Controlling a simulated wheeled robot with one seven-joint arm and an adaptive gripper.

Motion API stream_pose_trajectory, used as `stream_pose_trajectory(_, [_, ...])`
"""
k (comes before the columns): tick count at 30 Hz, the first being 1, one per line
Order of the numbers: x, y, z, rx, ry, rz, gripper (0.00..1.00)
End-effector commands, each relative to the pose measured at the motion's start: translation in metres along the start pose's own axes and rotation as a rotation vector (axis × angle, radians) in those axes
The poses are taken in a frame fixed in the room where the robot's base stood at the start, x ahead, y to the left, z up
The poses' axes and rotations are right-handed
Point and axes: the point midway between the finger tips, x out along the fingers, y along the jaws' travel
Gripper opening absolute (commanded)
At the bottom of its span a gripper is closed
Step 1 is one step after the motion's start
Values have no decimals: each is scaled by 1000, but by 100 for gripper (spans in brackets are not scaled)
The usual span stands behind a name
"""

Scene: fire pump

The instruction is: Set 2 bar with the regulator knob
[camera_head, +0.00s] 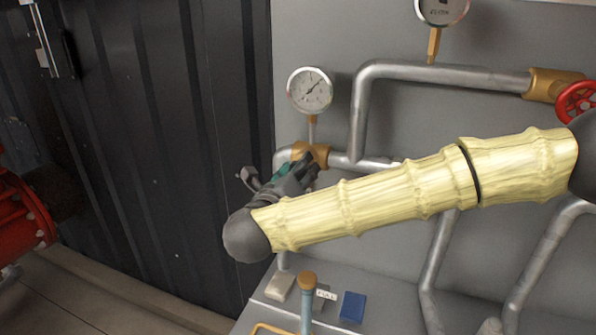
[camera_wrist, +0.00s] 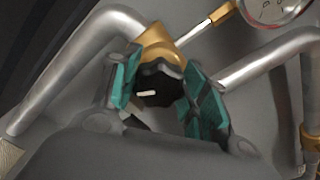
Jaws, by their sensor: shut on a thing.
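The regulator knob (camera_wrist: 160,84) is black with a white mark, in front of a brass fitting on a grey pipe. In the wrist view my gripper (camera_wrist: 166,92) has its two teal-padded fingers on either side of the knob, shut on it. In the head view my gripper (camera_head: 300,172) reaches the brass fitting (camera_head: 318,152), and the knob is hidden behind the fingers. A round white pressure gauge (camera_head: 310,90) stands directly above the fitting. Its needle points to the upper right; the numbers are too small to read. The gauge's lower edge also shows in the wrist view (camera_wrist: 274,8).
Grey pipes (camera_head: 440,72) run along the grey panel. A second gauge (camera_head: 441,10) and a red handwheel (camera_head: 577,102) are at the upper right. A ledge below holds a brown-capped post (camera_head: 307,282) and a blue block (camera_head: 352,307). A dark corrugated wall (camera_head: 170,130) stands left.

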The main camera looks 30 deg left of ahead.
Motion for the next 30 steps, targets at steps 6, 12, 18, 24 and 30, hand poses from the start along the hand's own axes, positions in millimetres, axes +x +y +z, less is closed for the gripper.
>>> stream_pose_trajectory(6, [0, 0, 0, 0, 0, 1, 67])
stream_pose_trajectory(12, [0, 0, 0, 0, 0, 0, 67])
stream_pose_trajectory(18, [-9, 1, 0, 0, 0, 2, 67])
stream_pose_trajectory(24, [-40, 1, 0, 0, -1, 3, 67])
stream_pose_trajectory(30, [-78, 1, 0, 0, -1, 3, 67])
